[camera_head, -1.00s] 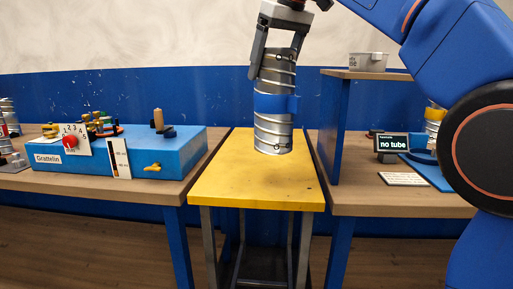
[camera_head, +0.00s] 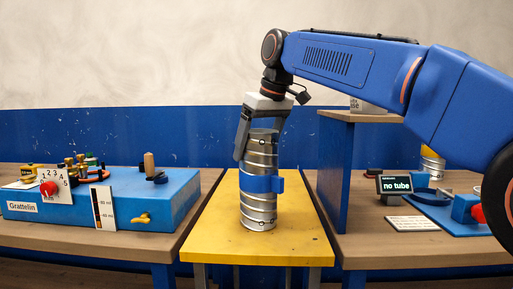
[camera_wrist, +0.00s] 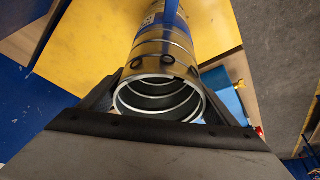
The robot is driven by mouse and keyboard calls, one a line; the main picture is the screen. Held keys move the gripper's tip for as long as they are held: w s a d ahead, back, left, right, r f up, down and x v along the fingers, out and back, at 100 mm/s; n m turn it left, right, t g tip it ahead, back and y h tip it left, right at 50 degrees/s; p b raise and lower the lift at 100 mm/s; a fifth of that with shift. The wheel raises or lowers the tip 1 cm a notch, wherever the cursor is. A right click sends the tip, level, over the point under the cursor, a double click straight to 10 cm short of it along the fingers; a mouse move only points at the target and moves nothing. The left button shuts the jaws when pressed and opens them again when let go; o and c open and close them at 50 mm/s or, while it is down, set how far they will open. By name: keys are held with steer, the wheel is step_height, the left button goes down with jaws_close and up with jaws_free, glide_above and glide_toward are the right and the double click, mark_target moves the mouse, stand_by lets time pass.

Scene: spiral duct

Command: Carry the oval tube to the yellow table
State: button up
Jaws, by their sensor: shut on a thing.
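The tube (camera_head: 259,203) is a silvery, spirally ribbed metal duct with a blue band around its middle. It is upright over the yellow table (camera_head: 215,233), and its lower end appears to be on or just above the top. My gripper (camera_head: 262,140) is shut on the tube near its upper end, from above. In the wrist view, the tube's open rim (camera_wrist: 158,97) shows between my gripper's fingers (camera_wrist: 158,110), with the yellow table (camera_wrist: 72,58) beyond. Whether the rim is oval is hard to tell.
A blue machine (camera_head: 120,200) with a red knob, marked "Grattelin", stands on the wooden bench at left. At right are a blue-sided shelf (camera_head: 345,170), a small screen reading "no tube" (camera_head: 394,185) and a blue fixture (camera_head: 462,210). The yellow top around the tube is clear.

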stand_by(0.3)
steer(key=o, duration=1.8)
steer(key=shift+f, duration=0.15)
steer(key=v, duration=1.2)
